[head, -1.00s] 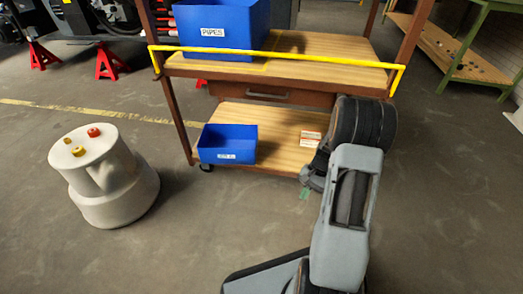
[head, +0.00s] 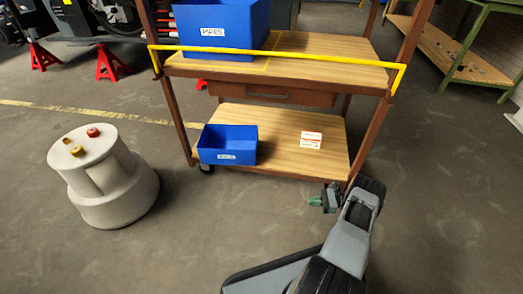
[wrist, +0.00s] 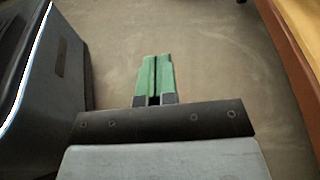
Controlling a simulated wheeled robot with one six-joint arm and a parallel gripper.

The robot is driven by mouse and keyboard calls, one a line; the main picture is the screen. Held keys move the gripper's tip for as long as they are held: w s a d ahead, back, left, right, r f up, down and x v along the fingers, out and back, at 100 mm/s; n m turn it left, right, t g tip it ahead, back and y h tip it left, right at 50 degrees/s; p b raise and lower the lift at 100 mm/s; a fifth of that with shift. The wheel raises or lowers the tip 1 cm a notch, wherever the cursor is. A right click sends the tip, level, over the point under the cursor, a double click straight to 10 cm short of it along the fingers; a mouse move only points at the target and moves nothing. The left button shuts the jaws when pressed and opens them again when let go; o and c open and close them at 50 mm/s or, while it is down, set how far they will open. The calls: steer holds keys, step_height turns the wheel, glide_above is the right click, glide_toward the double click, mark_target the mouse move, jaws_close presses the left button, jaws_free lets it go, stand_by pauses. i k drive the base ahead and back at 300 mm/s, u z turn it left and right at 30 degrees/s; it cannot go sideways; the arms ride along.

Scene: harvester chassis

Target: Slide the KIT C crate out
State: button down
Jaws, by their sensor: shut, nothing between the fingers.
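A small blue crate (head: 227,145) stands on the left part of the cart's lower shelf (head: 285,128). Its white front label is too small to read surely. A larger blue crate marked PIPES (head: 215,30) stands on the upper shelf. My gripper (head: 315,201) is low in front of the cart's right front corner, to the right of and apart from the small crate. Its green fingers are shut together and empty in the wrist view (wrist: 154,78), over bare floor. The wrist view does not show either crate.
Two small white-and-red boxes (head: 311,140) lie on the lower shelf, right of the small crate. A yellow bar (head: 290,54) crosses the upper shelf's front. A white step stool (head: 105,175) stands at left. The floor between stool and my arm is clear.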

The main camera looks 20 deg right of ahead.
mark_target(218, 144)
steer(key=i, duration=1)
